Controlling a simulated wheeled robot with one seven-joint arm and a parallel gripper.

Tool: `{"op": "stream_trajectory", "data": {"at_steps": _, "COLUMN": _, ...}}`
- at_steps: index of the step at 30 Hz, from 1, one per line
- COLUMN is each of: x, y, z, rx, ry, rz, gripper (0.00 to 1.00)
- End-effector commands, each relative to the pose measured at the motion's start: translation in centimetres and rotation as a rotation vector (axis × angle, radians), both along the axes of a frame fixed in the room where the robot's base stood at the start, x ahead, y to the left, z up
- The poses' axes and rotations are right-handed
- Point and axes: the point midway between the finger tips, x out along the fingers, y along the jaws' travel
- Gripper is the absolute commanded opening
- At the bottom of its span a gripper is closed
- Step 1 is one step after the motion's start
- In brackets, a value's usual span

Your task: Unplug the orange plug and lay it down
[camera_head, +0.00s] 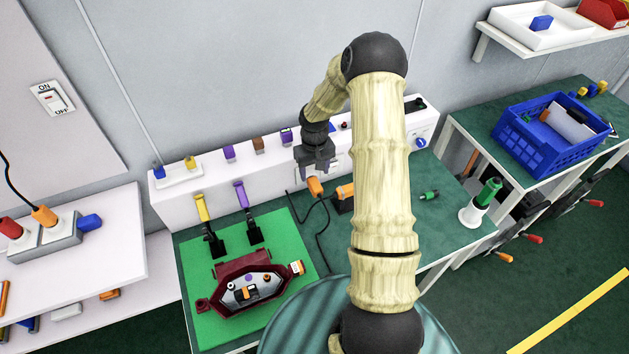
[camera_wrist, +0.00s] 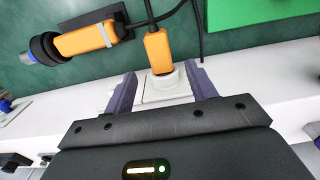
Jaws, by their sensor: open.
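An orange plug (camera_head: 315,186) with a black cord shows just below my gripper (camera_head: 318,167) in the head view. In the wrist view the orange plug (camera_wrist: 158,51) meets a round white socket (camera_wrist: 164,84) on a white square plate, and appears seated in it. My gripper (camera_wrist: 163,86) is open, with one dark finger on each side of the socket. The fingers look apart from the plug, and nothing is held. In the head view my gripper partly hides the socket.
An orange tool (camera_wrist: 86,40) rests on a dark holder close beside the plug; it also shows in the head view (camera_head: 345,191). Another orange plug (camera_head: 44,216) sits in a power strip at the far left. A green mat (camera_head: 292,272) holds a dark red tail lamp (camera_head: 250,290).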

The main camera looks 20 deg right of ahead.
Motion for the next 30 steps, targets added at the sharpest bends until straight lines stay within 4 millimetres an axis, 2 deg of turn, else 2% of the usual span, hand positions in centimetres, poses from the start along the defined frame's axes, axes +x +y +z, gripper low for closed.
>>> {"op": "stream_trajectory", "data": {"at_steps": 6, "x": -0.1, "y": 0.0, "z": -3.5, "rx": 0.0, "ry": 0.003, "rz": 0.001, "gripper": 0.56}}
{"op": "stream_trajectory", "data": {"at_steps": 12, "x": 0.0, "y": 0.0, "z": -5.7, "rx": 0.0, "ry": 0.001, "rz": 0.0, "gripper": 0.56}}
{"op": "stream_trajectory", "data": {"at_steps": 22, "x": 0.0, "y": 0.0, "z": -6.2, "rx": -0.001, "ry": 0.0, "rz": 0.0, "gripper": 0.56}}
{"op": "stream_trajectory", "data": {"at_steps": 23, "x": 0.0, "y": 0.0, "z": -6.2, "rx": -0.001, "ry": 0.0, "rz": 0.0, "gripper": 0.54}}
{"op": "stream_trajectory", "data": {"at_steps": 30, "x": 0.0, "y": 0.0, "z": -6.2, "rx": -0.001, "ry": 0.0, "rz": 0.0, "gripper": 0.07}}
